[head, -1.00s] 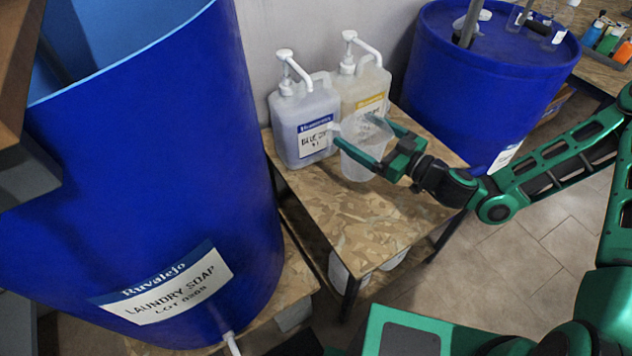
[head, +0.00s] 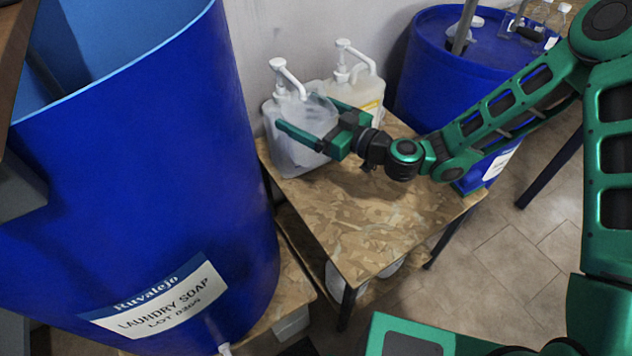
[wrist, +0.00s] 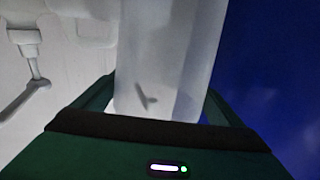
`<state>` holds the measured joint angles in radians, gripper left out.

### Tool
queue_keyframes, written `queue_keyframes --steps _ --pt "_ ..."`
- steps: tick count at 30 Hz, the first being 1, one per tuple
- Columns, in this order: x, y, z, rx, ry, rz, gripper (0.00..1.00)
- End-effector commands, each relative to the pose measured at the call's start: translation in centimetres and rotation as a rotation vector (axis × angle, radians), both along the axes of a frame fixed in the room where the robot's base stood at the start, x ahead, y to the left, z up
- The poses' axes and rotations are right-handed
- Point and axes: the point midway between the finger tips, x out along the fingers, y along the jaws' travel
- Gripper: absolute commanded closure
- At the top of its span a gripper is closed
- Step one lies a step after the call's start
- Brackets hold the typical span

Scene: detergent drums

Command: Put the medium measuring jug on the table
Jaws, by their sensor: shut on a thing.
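My gripper (head: 306,114) is shut on a translucent measuring jug (head: 314,119). In the head view the jug is in front of the left pump jug, whose label it hides, and is hard to make out against it. In the wrist view the jug (wrist: 165,60) stands between the two green fingers, pale and see-through, with a small dark mark on it. The chipboard table (head: 370,222) is below, with its front part bare. I cannot tell whether the jug touches the pump jug.
Two pump jugs, left (head: 287,157) and right (head: 371,91), stand at the table's back. A big blue laundry soap drum (head: 130,190) rises at the left. Another blue drum (head: 425,70) stands behind at the right, bottles on its lid. The table's front and middle are free.

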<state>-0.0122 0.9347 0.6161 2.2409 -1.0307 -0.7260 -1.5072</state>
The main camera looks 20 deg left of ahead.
Motion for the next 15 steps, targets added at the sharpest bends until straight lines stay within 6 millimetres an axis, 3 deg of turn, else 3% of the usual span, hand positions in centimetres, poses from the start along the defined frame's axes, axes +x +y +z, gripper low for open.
queue_keyframes --steps 15 --pt "-0.1 0.0 -8.9 -0.001 0.007 -0.001 0.45"
